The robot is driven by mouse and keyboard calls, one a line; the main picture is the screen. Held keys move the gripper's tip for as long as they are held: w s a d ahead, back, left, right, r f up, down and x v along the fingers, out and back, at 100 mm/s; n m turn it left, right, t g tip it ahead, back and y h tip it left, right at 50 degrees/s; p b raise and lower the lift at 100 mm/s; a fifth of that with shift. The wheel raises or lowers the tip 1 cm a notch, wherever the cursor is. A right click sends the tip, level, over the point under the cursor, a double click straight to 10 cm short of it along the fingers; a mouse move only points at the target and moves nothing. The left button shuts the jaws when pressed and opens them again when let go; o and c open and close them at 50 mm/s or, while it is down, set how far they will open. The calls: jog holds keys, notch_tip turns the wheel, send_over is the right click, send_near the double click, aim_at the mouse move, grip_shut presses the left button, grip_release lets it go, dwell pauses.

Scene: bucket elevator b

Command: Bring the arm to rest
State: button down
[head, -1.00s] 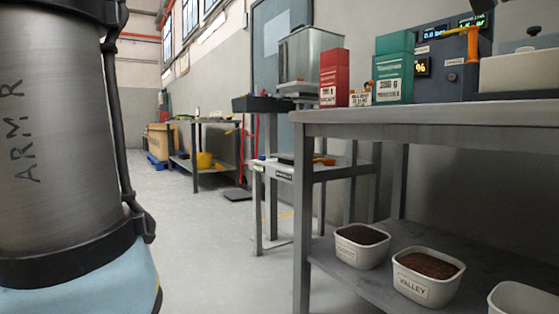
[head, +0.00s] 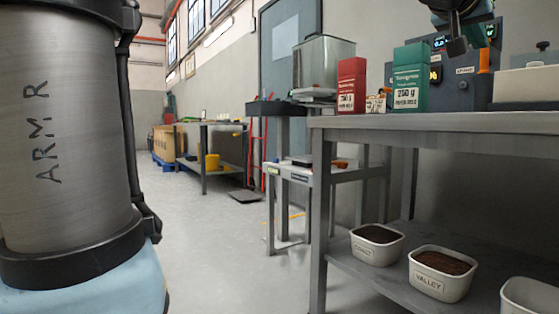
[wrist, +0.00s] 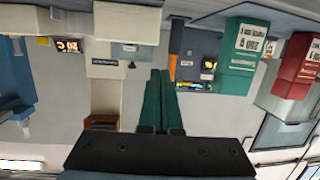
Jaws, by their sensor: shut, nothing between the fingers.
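My gripper (wrist: 160,100) shows in the wrist view as two long green fingers side by side, closed together with nothing between them. The wrist view is upside down. It faces the bench with the dark control box, whose orange handle (wrist: 175,45) shows just right of the fingers. In the head view a dark part of my arm hangs at the top right, in front of the control box (head: 465,95); I cannot make out the fingers there. A thick grey link marked ARM R fills the left of the head view.
A grey bench (head: 430,122) at right carries a red box (head: 351,85), a green box (head: 410,78) and a white bin (head: 525,88). Its lower shelf holds white tubs, one labelled VALLEY (head: 440,273). A smaller table (head: 300,175) stands behind.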

jog(key=w+a+f+n+g+y+p, duration=0.1)
jog(key=w+a+f+n+y+p, duration=0.2)
jog(key=w+a+f, duration=0.5)
jog(key=w+a+f+n+y+p, duration=0.15)
jog(key=w+a+f+y, duration=0.35)
jog(key=a+f, duration=0.6)
jog(key=s+a+f+n+g+y+p, duration=0.25)
jog(key=s+a+f, duration=0.35)
jog(key=a+f, duration=0.45)
jog(key=s+a+f+n+g+y+p, duration=0.2)
jog(key=s+a+f+g+p, duration=0.25)
jog(key=a+f, duration=0.6)
notch_tip(320, 180, up, 39)
jog(key=s+a+p, duration=0.2)
jog(key=p, duration=3.5)
jog(key=shift+p, duration=0.3)
